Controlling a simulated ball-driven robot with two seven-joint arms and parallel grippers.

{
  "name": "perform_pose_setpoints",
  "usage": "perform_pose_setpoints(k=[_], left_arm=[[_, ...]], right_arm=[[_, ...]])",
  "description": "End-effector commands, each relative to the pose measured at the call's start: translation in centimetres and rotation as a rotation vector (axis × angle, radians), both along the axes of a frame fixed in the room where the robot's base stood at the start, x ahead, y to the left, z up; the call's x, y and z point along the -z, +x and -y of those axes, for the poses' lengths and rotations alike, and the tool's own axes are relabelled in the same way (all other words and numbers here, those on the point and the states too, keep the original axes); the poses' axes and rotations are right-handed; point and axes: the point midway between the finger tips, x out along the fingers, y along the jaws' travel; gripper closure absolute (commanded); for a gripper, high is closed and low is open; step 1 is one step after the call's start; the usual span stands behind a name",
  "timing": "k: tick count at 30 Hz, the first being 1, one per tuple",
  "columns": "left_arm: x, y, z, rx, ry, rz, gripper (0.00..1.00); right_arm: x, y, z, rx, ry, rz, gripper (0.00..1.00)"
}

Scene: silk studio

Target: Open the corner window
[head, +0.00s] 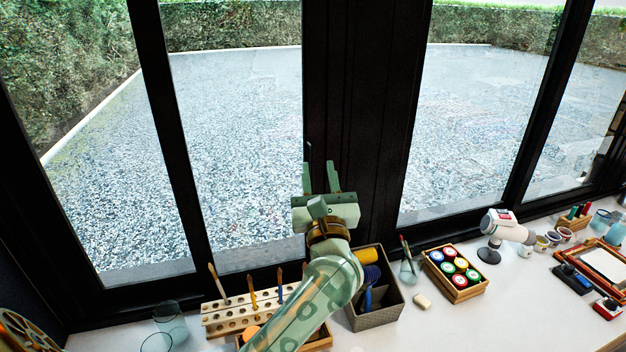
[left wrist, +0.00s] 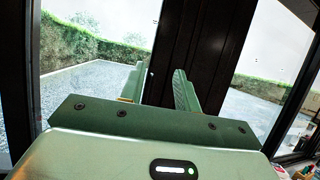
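Tall dark-framed windows stand behind the worktop, with a wide dark post (head: 362,110) between the left glass pane (head: 238,120) and the right glass pane (head: 465,120). The panes look shut; I cannot tell which one is the corner window. A thin dark upright piece (head: 308,152), possibly a handle, shows at the post's left edge. My left gripper (head: 320,178) is in front of this edge, its two fingers apart with nothing visible between them. In the left wrist view, the open fingers (left wrist: 160,88) point at the dark post (left wrist: 200,45); contact cannot be told. My right gripper is out of view.
Below my left arm, the white worktop (head: 450,325) carries a wooden tool rack (head: 245,315), a grey bin (head: 378,316), a crate of coloured spools (head: 455,290) and a white lamp-like device (head: 508,230). Glasses (head: 170,318) stand at the left.

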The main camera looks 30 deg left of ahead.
Motion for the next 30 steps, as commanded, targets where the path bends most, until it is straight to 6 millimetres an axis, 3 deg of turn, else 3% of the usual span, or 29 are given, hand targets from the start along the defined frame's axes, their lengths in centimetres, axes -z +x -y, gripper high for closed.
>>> perform_pose_setpoints(k=[1,6,11,19,30], left_arm=[[2.8,0.1,0.0,0.000,0.000,-0.005,0.68],[8.2,0.5,0.0,0.000,0.000,-0.019,0.68],[11.2,0.8,0.0,0.000,0.000,-0.029,0.68],[9.7,2.8,-1.7,-0.002,0.002,-0.026,0.68],[6.3,9.5,-6.9,-0.001,0.002,-0.027,0.68]], right_arm=[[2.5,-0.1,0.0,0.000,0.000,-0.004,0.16],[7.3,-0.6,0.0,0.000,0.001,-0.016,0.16],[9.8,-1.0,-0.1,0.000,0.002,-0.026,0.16],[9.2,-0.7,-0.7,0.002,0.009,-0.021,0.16],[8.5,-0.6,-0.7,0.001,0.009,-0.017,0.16]])
